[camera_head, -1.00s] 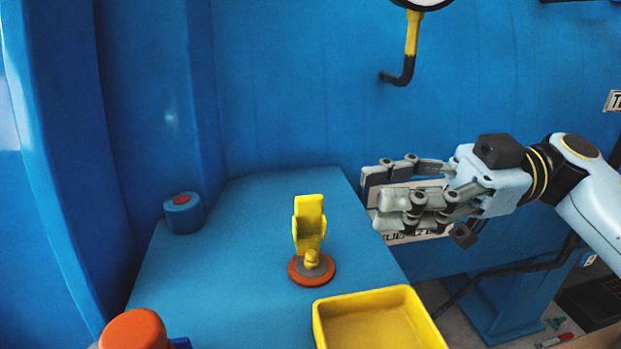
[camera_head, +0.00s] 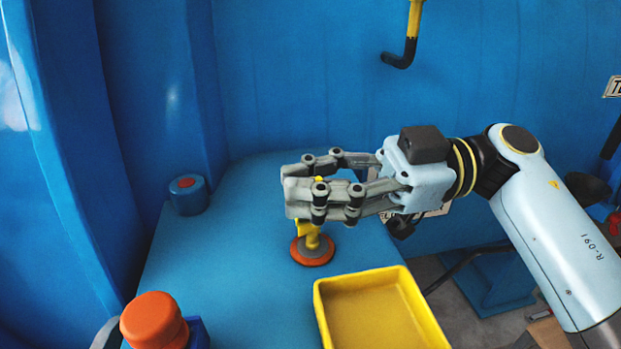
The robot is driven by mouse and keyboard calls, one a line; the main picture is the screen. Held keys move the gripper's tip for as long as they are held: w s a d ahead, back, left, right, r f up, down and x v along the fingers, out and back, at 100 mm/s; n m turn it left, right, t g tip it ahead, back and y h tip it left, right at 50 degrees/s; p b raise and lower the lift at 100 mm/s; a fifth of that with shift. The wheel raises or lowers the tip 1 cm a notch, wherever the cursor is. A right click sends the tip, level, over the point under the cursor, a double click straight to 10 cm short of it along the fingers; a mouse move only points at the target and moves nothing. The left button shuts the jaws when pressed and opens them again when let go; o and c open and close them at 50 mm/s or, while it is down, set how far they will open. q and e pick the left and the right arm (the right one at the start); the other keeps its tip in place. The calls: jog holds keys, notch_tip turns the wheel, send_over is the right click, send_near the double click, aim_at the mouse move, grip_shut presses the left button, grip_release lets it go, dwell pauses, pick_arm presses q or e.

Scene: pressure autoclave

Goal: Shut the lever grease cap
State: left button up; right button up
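The lever grease cap is an orange-red ring with a grey centre (camera_head: 313,251) on the blue top surface. Its yellow lever (camera_head: 305,228) rises from it and is mostly hidden by my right gripper. A small bit of yellow shows between the gripper's fingers. My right gripper (camera_head: 291,185) reaches in from the right, with its fingers pointing left across the lever's upper part. The fingers lie close together in this view; I cannot tell whether they touch or hold the lever. My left gripper is not in view.
A yellow tray (camera_head: 375,310) stands just in front of the cap. An orange knob (camera_head: 153,320) is at the front left, and a blue knob (camera_head: 188,195) with a red top stands at the back left. A blue wall (camera_head: 290,80) rises behind. The surface left of the cap is clear.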

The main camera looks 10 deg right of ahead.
jog(key=shift+s+r+n, duration=0.1)
jog(key=shift+s+n, duration=0.05)
jog(key=shift+n, duration=0.25)
grip_shut()
jog(key=shift+s+f+n+b, duration=0.15)
jog(key=shift+s+n, duration=0.1)
jog(key=shift+n, duration=0.35)
jog(key=shift+s+f+n+b, duration=0.15)
jog(key=shift+s+n, duration=0.1)
jog(key=shift+n, duration=0.35)
jog(key=shift+s+f+n+b, duration=0.15)
jog(key=shift+s+n+b, duration=0.25)
jog(key=shift+n, duration=0.55)
jog(key=shift+s+f+n+b, duration=0.2)
jog(key=shift+n+b, duration=0.25)
jog(key=shift+n, duration=0.5)
jog(key=shift+s, duration=0.1)
jog(key=o, duration=0.6)
grip_release()
jog(key=shift+f, duration=0.1)
